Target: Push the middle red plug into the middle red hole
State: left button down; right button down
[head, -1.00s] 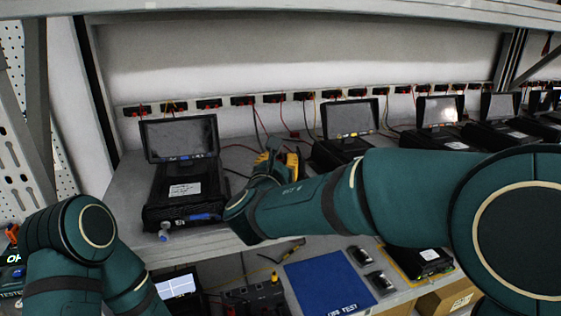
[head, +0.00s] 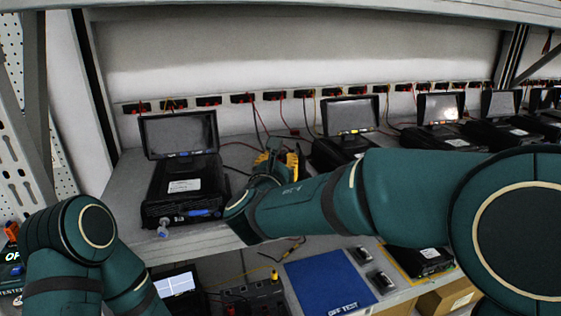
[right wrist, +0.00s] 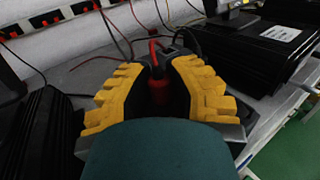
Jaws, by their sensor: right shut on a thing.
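My right gripper (head: 284,163) is over the shelf between two black monitor units, its yellow fingers pointing toward the back wall. In the right wrist view its fingers (right wrist: 158,80) are closed around a red plug (right wrist: 158,86), with a red wire beyond it. Which of the plugs this is, I cannot tell. Black socket strips with red parts (head: 241,99) run along the back wall, and some also show at the upper left of the wrist view (right wrist: 45,20). The middle red hole cannot be made out. My left gripper is out of view.
A black unit with a monitor (head: 180,135) stands left of the gripper, another (head: 350,116) to its right. Red and black wires hang between them. A blue mat (head: 328,283) lies on the lower shelf. An upper shelf beam (head: 300,8) crosses overhead.

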jog(key=shift+f+b, duration=0.3)
jog(key=shift+f, duration=0.05)
jog(key=c, duration=0.9)
grip_release()
jog(key=shift+d+r, duration=0.1)
jog(key=shift+d, duration=0.05)
jog(key=shift+o, duration=0.2)
jog(key=o, duration=0.4)
jog(key=shift+a, duration=0.35)
jog(key=shift+d, duration=0.1)
jog(key=shift+d, duration=0.1)
